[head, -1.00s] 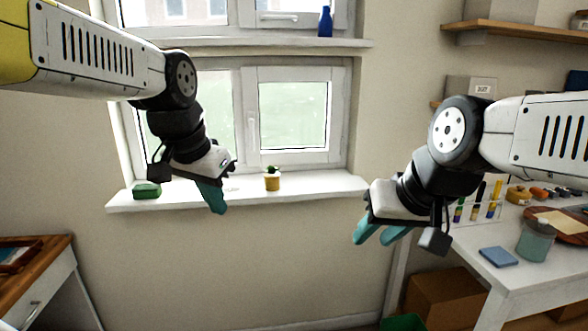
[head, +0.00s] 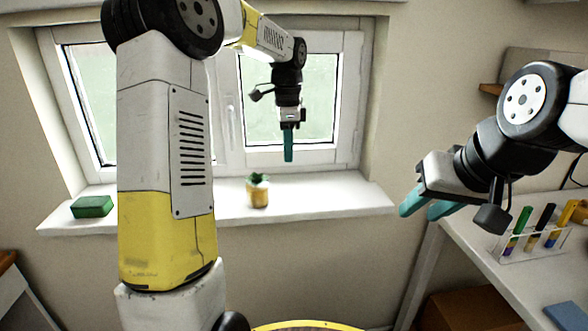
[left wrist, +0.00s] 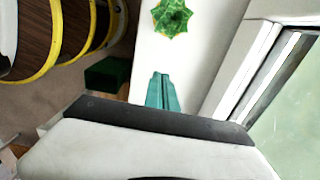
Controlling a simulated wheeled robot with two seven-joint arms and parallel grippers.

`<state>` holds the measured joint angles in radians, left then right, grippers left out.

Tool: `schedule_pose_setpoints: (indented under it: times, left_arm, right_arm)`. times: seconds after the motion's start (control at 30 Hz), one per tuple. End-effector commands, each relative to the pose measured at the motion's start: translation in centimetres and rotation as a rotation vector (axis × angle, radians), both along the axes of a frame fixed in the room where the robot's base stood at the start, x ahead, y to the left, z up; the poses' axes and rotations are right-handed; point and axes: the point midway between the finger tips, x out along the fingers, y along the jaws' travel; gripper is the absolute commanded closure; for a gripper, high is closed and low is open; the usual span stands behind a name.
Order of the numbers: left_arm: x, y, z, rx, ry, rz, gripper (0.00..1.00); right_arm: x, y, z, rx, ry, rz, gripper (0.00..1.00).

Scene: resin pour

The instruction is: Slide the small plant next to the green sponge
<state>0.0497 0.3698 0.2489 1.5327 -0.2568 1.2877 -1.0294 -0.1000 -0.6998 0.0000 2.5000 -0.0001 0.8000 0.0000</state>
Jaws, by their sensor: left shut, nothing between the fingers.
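The small plant (head: 258,190), green leaves in a yellowish pot, stands upright on the white windowsill (head: 325,203). Its star-shaped top (left wrist: 172,17) shows at the top of the left wrist view. The green sponge (head: 92,207) lies on the sill further left, with a wide gap to the plant, partly behind my left arm. My left gripper (head: 289,145) is shut and empty, pointing down to the right of the plant, apart from it; its teal fingers (left wrist: 162,92) also show in the left wrist view. My right gripper (head: 424,206) is open and empty beyond the sill's right end.
The window stands behind the sill. A desk on the right holds a rack with coloured tubes (head: 540,232) and a blue block (head: 567,316). A dark green box (left wrist: 108,75) is below the sill in the left wrist view. The sill between sponge and plant looks clear where visible.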

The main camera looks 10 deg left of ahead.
Motion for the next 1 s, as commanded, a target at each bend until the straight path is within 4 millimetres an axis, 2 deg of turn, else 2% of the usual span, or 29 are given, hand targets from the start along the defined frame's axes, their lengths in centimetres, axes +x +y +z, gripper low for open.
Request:
schedule_pose_setpoints:
  times: [0.17, 0.57, 0.7, 0.8, 1.0]
  left_arm:
    - [0.0, 0.0, -1.9, 0.001, 0.005, -0.003, 1.00]
    - [-0.1, 0.1, -10.2, 0.001, 0.005, 0.000, 1.00]
    - [-0.6, 2.3, -9.9, 0.000, -0.001, 0.004, 1.00]
    - [-0.9, 3.2, -9.9, 0.000, 0.000, 0.002, 1.00]
    - [-1.1, 3.9, -9.9, 0.000, 0.000, 0.000, 1.00]
  right_arm:
    - [0.0, 0.0, 0.0, 0.000, 0.000, 0.000, 0.64]
    - [0.0, 0.0, 0.0, 0.000, 0.000, 0.000, 0.64]
    - [0.0, 0.0, 0.0, 0.000, 0.000, 0.000, 0.64]
    - [0.0, 0.0, 0.0, 0.000, 0.000, 0.000, 0.64]
    - [0.0, 0.0, 0.0, 0.000, 0.000, 0.000, 0.64]
